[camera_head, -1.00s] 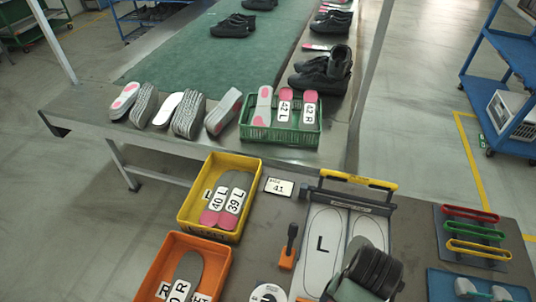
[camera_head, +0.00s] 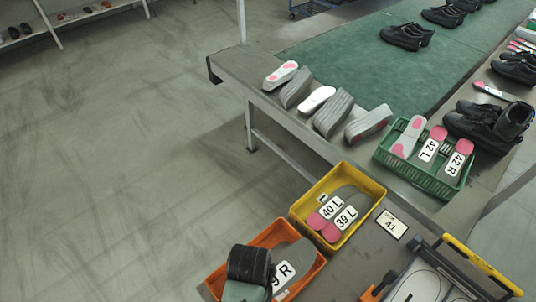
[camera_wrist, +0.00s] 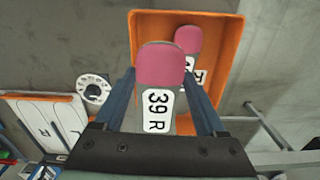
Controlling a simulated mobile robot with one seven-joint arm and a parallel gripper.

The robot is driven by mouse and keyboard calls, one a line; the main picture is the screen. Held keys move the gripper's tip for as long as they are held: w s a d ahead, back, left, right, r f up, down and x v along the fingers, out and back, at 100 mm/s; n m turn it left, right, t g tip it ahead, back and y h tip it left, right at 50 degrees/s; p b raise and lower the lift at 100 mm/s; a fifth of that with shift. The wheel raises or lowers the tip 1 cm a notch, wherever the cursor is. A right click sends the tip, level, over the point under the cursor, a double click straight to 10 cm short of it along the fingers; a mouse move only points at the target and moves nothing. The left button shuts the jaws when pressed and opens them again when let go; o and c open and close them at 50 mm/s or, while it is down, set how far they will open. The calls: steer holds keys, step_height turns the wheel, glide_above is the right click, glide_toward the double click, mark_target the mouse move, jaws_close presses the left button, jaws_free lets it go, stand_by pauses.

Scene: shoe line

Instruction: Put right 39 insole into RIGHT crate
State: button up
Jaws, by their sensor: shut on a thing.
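My gripper (camera_wrist: 158,88) is shut on the right 39 insole (camera_wrist: 160,68), marked "39 R", grey with a pink end. It holds the insole over the orange crate (camera_wrist: 222,18). Another insole (camera_wrist: 187,40) with a pink end lies in that crate, its label partly covered by the held one. In the head view my dark wrist (camera_head: 249,264) is over the left part of the orange crate (camera_head: 279,234), and the held insole's label (camera_head: 284,274) shows beside it. I cannot tell whether the held insole touches the crate floor.
A yellow crate (camera_head: 367,181) with insoles 40 L and 39 L stands right behind the orange crate. A green basket (camera_head: 383,156) holds 42 L and 42 R.

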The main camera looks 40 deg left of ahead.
step_height(320, 180, down, 10)
steer(key=shift+s+a+r, duration=0.1)
steer(key=shift+s+r, duration=0.05)
stand_by(0.3)
steer(key=shift+f+b, duration=0.45)
steer(key=shift+f, duration=0.2)
steer(key=o, duration=1.1)
steer(key=shift+c, duration=0.2)
steer(key=shift+r, duration=0.1)
